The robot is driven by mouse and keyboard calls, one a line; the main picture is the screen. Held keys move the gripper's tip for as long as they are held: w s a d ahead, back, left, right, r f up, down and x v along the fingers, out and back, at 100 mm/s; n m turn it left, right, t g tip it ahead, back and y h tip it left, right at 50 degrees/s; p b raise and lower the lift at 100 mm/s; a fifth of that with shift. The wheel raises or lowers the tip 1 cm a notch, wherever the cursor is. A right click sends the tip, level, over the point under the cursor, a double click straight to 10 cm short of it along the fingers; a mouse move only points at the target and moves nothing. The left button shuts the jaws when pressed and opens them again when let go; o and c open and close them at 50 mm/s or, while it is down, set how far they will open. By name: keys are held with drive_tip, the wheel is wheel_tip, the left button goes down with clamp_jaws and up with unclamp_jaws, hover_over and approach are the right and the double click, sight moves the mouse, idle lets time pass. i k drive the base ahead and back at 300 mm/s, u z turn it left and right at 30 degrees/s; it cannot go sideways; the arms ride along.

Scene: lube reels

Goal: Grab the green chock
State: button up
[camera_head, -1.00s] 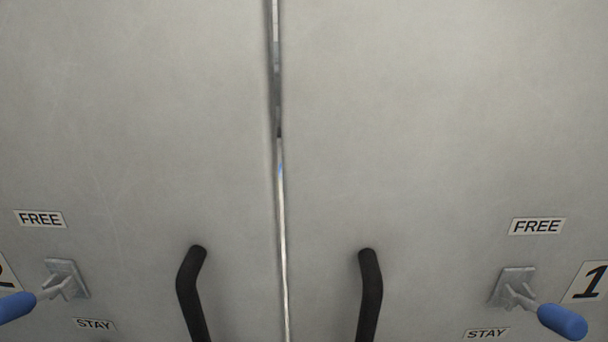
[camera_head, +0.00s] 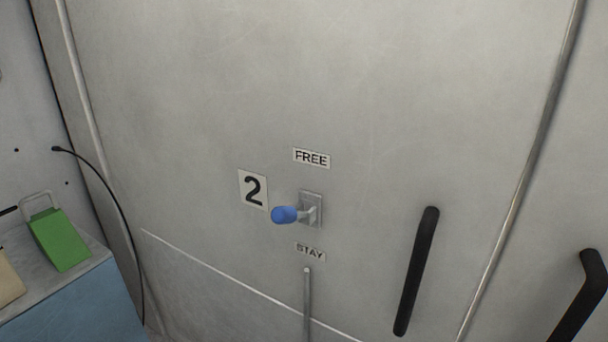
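The green chock (camera_head: 61,240) is a wedge-shaped green block with a light grey loop handle at its back. It sits at the lower left of the head view, on a grey top above a blue front. My gripper is not in view.
The grey-topped blue cabinet (camera_head: 80,301) stands at the lower left, with a tan object (camera_head: 8,281) beside the chock. A large grey door (camera_head: 340,80) has a blue-knobbed lever (camera_head: 286,215) and a black handle (camera_head: 417,272). A black cable (camera_head: 117,203) hangs between chock and door.

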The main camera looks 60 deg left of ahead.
sight(52, 231)
drive_tip(key=u, duration=2.95)
drive_tip(key=k, duration=0.55)
drive_tip(key=u, duration=0.65)
drive_tip(key=i, duration=2.4)
drive_tip(key=z, duration=0.1)
